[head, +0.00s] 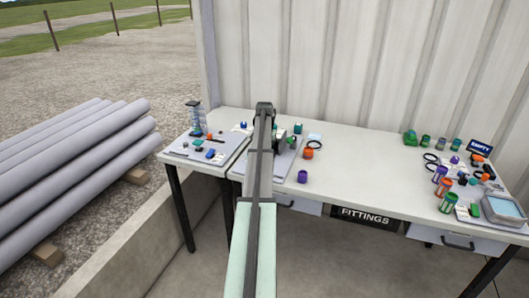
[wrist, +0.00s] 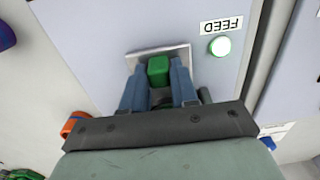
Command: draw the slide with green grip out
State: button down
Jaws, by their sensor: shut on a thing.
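The green grip (wrist: 158,71) shows in the wrist view as a small block between my fingers. A grey metal plate (wrist: 150,52) lies just beyond it on the pale grey panel (wrist: 110,35). My gripper (wrist: 159,80) is shut on the green grip, with a blue finger on each side. Its wide dark crosspiece hides the panel below. In the head view my arm reaches over the table and hides the grip and most of my gripper.
A "FEED" label, upside down, and a lit round lamp (wrist: 221,46) sit to the right of the grip. An orange fitting (wrist: 75,124) lies to its left. The table (head: 350,180) holds loose fittings, with a clear middle stretch. Another board (head: 180,152) is at left.

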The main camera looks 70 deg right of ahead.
jog(key=a, duration=1.1)
jog(key=shift+a, duration=0.3)
jog(key=c, duration=1.2)
grip_release()
jog(key=shift+a, duration=0.1)
jog(key=shift+o, duration=1.2)
notch_tip(320, 180, up, 14)
jog(key=shift+f, duration=0.1)
